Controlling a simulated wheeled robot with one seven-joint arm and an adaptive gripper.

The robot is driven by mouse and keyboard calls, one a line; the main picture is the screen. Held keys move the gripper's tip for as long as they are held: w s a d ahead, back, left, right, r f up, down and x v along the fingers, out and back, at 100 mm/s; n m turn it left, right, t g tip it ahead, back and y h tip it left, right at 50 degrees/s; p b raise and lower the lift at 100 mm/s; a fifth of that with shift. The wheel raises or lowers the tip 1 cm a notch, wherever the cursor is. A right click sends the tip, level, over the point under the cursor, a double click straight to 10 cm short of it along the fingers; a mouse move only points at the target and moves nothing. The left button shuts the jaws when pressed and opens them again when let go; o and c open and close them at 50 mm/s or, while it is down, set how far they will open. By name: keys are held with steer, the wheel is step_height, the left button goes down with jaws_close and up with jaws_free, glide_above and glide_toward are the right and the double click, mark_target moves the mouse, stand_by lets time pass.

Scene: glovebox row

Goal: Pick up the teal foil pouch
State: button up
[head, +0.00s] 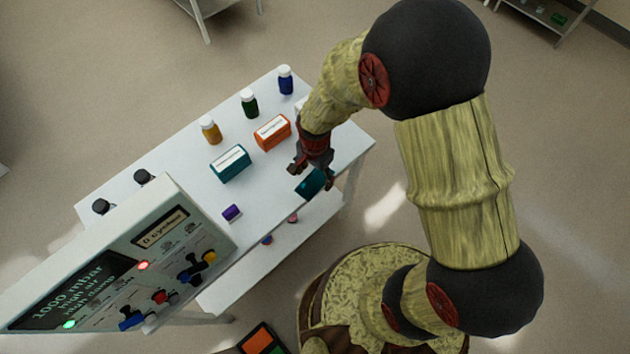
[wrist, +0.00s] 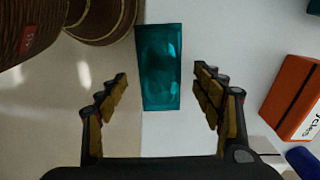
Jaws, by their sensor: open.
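The teal foil pouch (wrist: 160,68) lies flat at the table's edge, and in the wrist view its left side reaches to or past that edge. In the head view the pouch (head: 309,183) shows just below my gripper, partly covered by a finger. My gripper (head: 311,178) is open and empty above it. In the wrist view my gripper's fingers (wrist: 160,83) are spread on either side of the pouch's near part, with clear gaps. I cannot tell the exact height above the pouch.
On the white table (head: 190,200) stand an orange box (head: 272,133), a teal box (head: 230,164), a small purple box (head: 232,213) and amber (head: 210,130), green (head: 249,104) and blue (head: 285,80) bottles. A control panel (head: 120,260) rises at the lower left.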

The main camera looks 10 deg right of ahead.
steer(key=shift+f, duration=0.85)
steer(key=shift+c, duration=0.5)
jaws_close()
steer(key=shift+r, duration=0.1)
